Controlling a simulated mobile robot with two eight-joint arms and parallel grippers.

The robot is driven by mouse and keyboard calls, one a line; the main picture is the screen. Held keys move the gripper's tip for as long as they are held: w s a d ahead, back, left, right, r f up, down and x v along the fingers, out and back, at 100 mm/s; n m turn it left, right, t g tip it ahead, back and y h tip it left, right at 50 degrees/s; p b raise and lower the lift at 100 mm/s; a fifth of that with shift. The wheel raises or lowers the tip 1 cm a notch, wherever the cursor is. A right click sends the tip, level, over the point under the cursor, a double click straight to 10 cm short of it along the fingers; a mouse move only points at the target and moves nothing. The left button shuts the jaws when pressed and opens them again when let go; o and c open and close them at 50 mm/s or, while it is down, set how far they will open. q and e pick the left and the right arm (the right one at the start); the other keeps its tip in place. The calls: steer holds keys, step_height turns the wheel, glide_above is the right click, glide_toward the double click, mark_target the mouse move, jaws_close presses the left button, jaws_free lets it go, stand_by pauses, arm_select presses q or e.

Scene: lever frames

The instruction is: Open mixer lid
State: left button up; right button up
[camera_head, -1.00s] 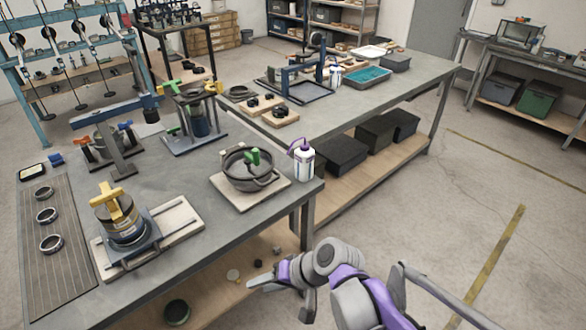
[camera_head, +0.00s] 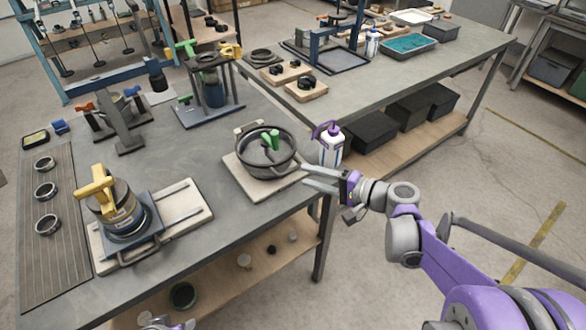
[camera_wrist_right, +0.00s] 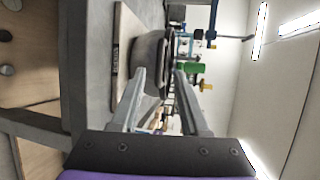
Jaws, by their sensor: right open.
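A dark round pot-like vessel (camera_head: 283,172) sits on a pale board on the workbench, with a green handle (camera_head: 270,139) upright at its top. I cannot tell for sure whether this is the mixer. My right gripper (camera_head: 306,176) is open and empty, its fingers pointing at the vessel from the right, near the bench edge. In the right wrist view the vessel (camera_wrist_right: 146,60) and green handle (camera_wrist_right: 195,67) show ahead of the open fingers (camera_wrist_right: 160,74). A small part of my left arm's end (camera_head: 165,323) shows at the bottom edge; its fingers are not clear.
A white bottle with a purple top (camera_head: 331,146) stands just behind my right gripper. A yellow-handled device (camera_head: 118,215) is on a board at left. A frame with green and yellow handles (camera_head: 211,85) stands behind. The floor at right is clear.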

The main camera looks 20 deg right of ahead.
mark_target(291, 169)
steer(key=x, duration=0.6)
steer(key=shift+w+a+f, duration=0.1)
steer(key=shift+w+f, duration=0.05)
steer(key=shift+w, duration=0.1)
steer(key=shift+c, duration=0.2)
jaws_close()
stand_by(1.0)
